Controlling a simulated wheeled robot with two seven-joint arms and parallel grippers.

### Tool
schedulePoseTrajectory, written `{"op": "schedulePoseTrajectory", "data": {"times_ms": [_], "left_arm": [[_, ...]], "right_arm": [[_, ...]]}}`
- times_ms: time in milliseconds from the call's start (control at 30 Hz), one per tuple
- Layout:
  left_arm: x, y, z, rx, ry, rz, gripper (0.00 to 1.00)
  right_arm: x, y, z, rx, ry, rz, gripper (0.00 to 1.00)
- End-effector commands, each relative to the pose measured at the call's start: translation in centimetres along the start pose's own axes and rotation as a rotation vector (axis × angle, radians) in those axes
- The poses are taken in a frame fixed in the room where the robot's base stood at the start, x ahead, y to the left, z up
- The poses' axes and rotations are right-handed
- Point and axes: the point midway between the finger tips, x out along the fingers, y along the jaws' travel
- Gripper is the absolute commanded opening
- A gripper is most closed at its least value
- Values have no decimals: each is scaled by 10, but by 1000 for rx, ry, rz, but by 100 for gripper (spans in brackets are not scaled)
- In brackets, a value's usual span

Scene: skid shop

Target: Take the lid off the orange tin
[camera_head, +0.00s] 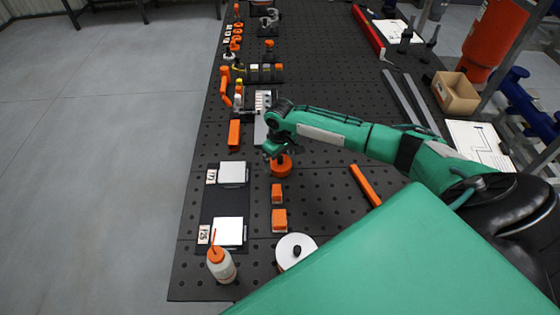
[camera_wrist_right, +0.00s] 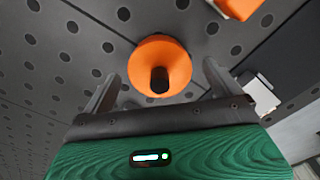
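The orange tin (camera_head: 281,168) stands on the black perforated bench top, partly hidden by my right gripper (camera_head: 276,150). In the right wrist view the round orange lid (camera_wrist_right: 146,52) with its black knob (camera_wrist_right: 160,79) faces the camera, and the lid appears to be on the tin. My right gripper (camera_wrist_right: 160,84) is open. Its two dark fingers are spread on either side of the knob, with gaps visible, and they appear apart from the lid. My left gripper is not in view.
Two orange blocks (camera_head: 279,220) and a white round lid with a black knob (camera_head: 296,251) are nearer on the bench. An orange bar (camera_head: 365,185) lies right; bench between is clear.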

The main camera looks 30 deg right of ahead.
Motion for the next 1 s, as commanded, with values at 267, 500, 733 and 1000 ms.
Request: {"op": "schedulePoseTrajectory", "data": {"times_ms": [267,500,733,1000], "left_arm": [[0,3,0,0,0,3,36],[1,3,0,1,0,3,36],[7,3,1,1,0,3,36],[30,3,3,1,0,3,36]], "right_arm": [[0,0,0,1,0,0,51],[-1,0,0,1,1,0,51],[-18,1,-1,2,3,1,51],[-85,1,-2,0,8,2,51]]}}
